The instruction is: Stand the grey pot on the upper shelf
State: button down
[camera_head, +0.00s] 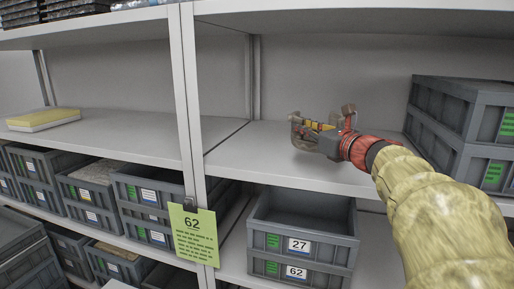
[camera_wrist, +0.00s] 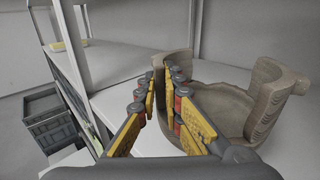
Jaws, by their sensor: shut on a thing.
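The grey pot (camera_wrist: 225,104) is a brownish-grey vessel with a broken, uneven rim and taller wall pieces at either side. My gripper (camera_wrist: 160,82) is shut on its left wall in the wrist view. In the head view, my gripper (camera_head: 318,127) is over the upper shelf (camera_head: 285,160), and parts of the pot (camera_head: 349,113) show around the fingers. The pot looks roughly upright at the shelf surface. I cannot tell whether its base touches the board, as my gripper hides much of its lower part.
Stacked grey crates (camera_head: 440,105) stand on the shelf at the right, beside my arm. A rack upright (camera_head: 187,95) bounds the bay on the left. Bare shelf lies left of the pot. Crates labelled 27 and 62 (camera_head: 297,245) sit below. Another board (camera_head: 350,6) is overhead.

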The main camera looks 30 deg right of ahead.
aim_at(294, 143)
jog(key=w+f, duration=0.1)
jog(key=f, duration=0.1)
jog(key=w+f, duration=0.1)
jog(key=w, duration=0.1)
jog(key=shift+d+f, duration=0.2)
jog(key=shift+f, duration=0.2)
jog(key=f, duration=0.3)
jog(key=shift+w+d, duration=0.1)
jog(key=shift+w, duration=0.3)
jog(key=shift+f, duration=0.3)
jog(key=shift+s, duration=0.1)
jog(key=shift+f, duration=0.2)
jog(key=c, duration=1.9)
grip_release()
jog(key=shift+f, duration=0.1)
